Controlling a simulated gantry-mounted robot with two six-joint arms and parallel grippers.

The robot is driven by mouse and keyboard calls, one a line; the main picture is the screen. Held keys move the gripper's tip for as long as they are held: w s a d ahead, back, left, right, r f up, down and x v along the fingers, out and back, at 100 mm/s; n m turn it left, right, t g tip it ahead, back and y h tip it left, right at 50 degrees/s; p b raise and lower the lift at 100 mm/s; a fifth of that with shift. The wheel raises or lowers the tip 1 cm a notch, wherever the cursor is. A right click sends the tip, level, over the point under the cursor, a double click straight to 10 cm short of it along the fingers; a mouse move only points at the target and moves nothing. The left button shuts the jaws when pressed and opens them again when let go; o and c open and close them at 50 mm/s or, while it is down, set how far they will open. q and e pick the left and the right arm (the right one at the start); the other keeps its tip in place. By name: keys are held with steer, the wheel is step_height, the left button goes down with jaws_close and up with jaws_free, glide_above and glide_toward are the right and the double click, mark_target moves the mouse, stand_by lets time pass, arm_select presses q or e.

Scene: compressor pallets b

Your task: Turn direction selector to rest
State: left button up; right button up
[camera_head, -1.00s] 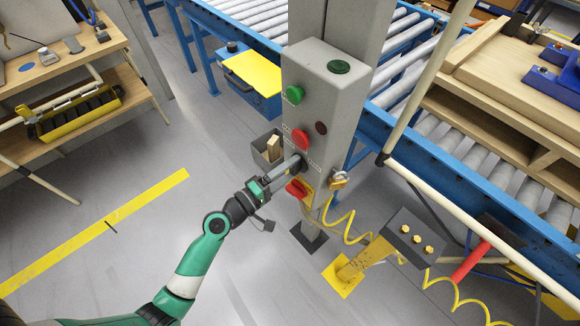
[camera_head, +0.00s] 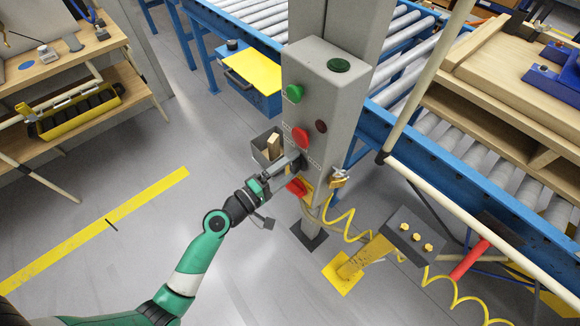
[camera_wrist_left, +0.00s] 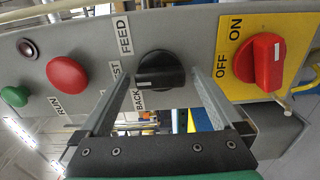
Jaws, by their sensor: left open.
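The direction selector is a black knob (camera_wrist_left: 160,68) on the grey control box (camera_head: 322,95). In the left wrist view its white mark sits at the lower left of the knob, near the BACK label (camera_wrist_left: 138,100). The FEED label (camera_wrist_left: 123,36) is at upper left, and the REST label between them is partly hidden by a finger. My left gripper (camera_wrist_left: 161,76) is open, one finger on either side of the knob; I cannot tell whether they touch it. In the head view my left gripper (camera_head: 296,166) covers the knob. My right gripper is out of view.
A red ON/OFF switch (camera_wrist_left: 265,62) on a yellow plate is close to the right finger. A red button (camera_wrist_left: 67,76) and a green button (camera_wrist_left: 14,96) are to the left. A padlock (camera_head: 338,180) hangs beside the box. Open floor lies left of the post.

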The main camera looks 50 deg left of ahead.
arm_select(q)
steer(key=s, duration=1.1)
steer(key=shift+s+a, duration=0.15)
steer(key=shift+s, duration=0.15)
